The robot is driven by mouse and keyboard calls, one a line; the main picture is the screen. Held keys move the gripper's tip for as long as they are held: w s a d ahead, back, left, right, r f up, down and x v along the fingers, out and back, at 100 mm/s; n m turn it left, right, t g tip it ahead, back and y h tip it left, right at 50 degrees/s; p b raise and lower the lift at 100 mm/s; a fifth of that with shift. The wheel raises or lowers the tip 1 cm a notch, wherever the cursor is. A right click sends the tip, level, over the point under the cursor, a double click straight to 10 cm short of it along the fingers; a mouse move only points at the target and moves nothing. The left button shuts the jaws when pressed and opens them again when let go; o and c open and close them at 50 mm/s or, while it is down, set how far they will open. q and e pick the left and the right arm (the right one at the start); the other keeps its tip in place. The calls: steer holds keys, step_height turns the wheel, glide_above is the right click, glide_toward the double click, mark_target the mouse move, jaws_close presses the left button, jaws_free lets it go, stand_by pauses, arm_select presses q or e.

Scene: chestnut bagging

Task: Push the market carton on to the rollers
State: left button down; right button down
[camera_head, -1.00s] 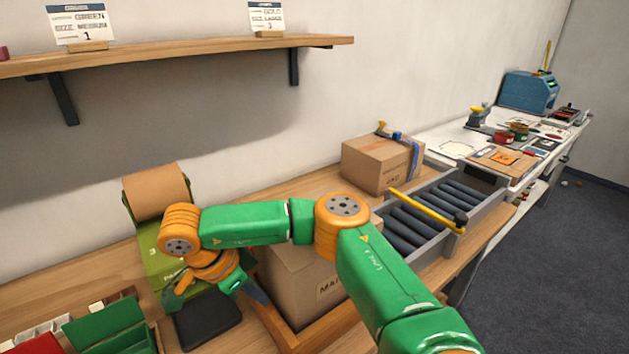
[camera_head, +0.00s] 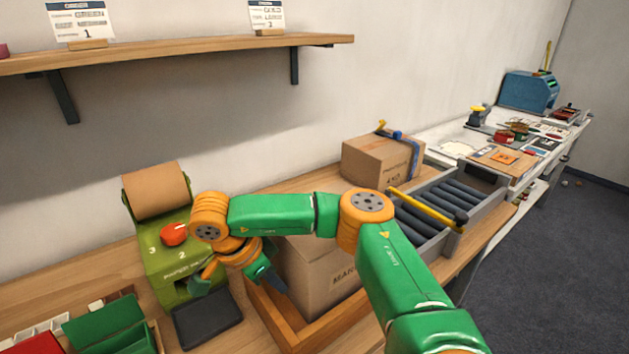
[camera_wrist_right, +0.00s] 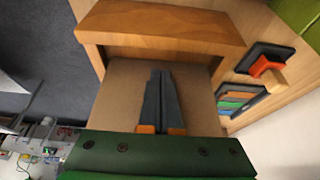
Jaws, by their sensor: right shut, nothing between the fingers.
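The market carton (camera_head: 318,287) is a brown box with printed lettering, standing in a wooden frame (camera_head: 272,318) on the bench, partly hidden behind my right arm. My right gripper (camera_head: 281,284) is shut and empty at the carton's left side, its fingertips close to or against it. In the right wrist view the shut fingers (camera_wrist_right: 159,76) point at the brown carton face (camera_wrist_right: 118,92); I cannot tell whether they touch. The grey rollers (camera_head: 440,205) lie to the carton's right, in a grey-railed conveyor. My left gripper is not in view.
A yellow bar (camera_head: 425,208) crosses above the rollers. Another taped carton (camera_head: 375,163) stands behind them. A green machine with a brown roll (camera_head: 157,190) and a black pad (camera_head: 207,318) are left of my gripper. A shelf (camera_head: 180,53) hangs above.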

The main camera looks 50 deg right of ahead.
steer(key=shift+s+d, duration=0.2)
steer(key=shift+d, duration=0.65)
steer(key=shift+s+d, duration=0.25)
steer(key=shift+d, duration=0.55)
steer(key=shift+s+d, duration=0.2)
steer(key=shift+d, duration=0.65)
steer(key=shift+s+d, duration=0.2)
steer(key=shift+d, duration=0.7)
steer(key=shift+s+d, duration=0.25)
steer(key=shift+d, duration=0.6)
steer(key=shift+s+d, duration=0.2)
steer(key=shift+d, duration=0.7)
steer(key=shift+s+d+p, duration=0.2)
steer(key=shift+s+d, duration=0.15)
steer(key=shift+d, duration=1.2)
steer(key=shift+s+d+p, duration=0.25)
steer(key=shift+s+d, duration=0.15)
steer(key=shift+d, duration=1.15)
steer(key=shift+s+d+p, duration=0.2)
steer(key=shift+s+d, duration=0.15)
steer(key=shift+d, duration=1.2)
step_height(320, 180, up, 16)
steer(key=a+p, duration=0.1)
steer(key=p, duration=1.6)
steer(key=shift+w+a, duration=0.2)
